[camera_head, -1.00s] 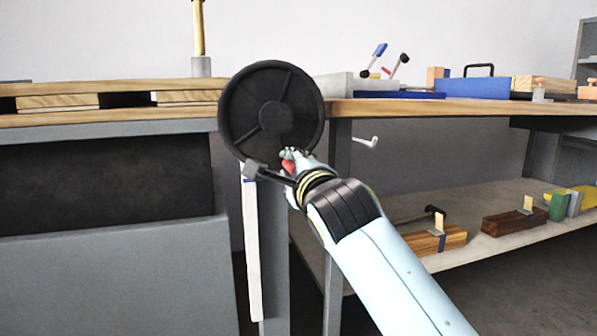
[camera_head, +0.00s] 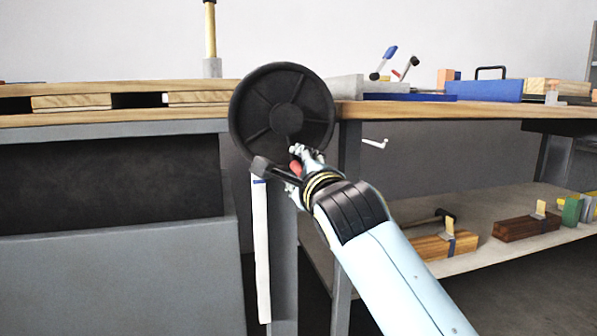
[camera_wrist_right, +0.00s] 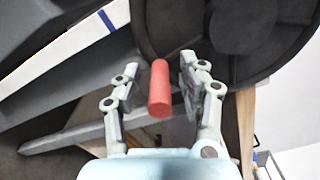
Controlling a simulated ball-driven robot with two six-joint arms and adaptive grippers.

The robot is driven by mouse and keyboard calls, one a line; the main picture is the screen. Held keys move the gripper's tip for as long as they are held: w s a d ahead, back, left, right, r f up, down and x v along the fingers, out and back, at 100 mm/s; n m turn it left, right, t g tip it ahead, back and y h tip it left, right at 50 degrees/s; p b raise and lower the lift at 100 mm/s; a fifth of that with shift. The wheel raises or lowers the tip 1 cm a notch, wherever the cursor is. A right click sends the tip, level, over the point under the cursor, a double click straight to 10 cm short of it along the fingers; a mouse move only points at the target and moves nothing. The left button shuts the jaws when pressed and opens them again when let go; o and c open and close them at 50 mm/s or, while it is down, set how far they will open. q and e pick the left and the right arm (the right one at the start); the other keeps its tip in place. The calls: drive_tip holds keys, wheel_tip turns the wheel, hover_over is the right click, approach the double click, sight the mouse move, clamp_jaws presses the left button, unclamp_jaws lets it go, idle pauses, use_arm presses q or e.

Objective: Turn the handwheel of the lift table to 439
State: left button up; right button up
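The handwheel (camera_head: 268,132) is a black spoked disc at the front edge of the lift table (camera_head: 110,260), left of centre in the head view. It fills the upper right of the wrist view (camera_wrist_right: 255,45). Its red handle (camera_wrist_right: 159,88) sticks out near the rim at the bottom. My right gripper (camera_head: 297,164) is at that handle. In the wrist view its two fingers (camera_wrist_right: 155,92) stand on either side of the handle, with gaps visible. A white strip (camera_head: 262,250) with a blue mark hangs below the wheel; no number is readable. My left gripper is out of view.
A workbench (camera_head: 440,110) on the right carries a blue box (camera_head: 490,90) and clamps. Its lower shelf (camera_head: 480,255) holds wooden blocks (camera_head: 525,227). A dark bar (camera_head: 285,174) lies just left of my right gripper. Wooden slats (camera_head: 70,102) lie on the lift table.

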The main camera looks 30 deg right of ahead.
drive_tip(key=v, duration=0.7)
drive_tip(key=shift+s, duration=0.3)
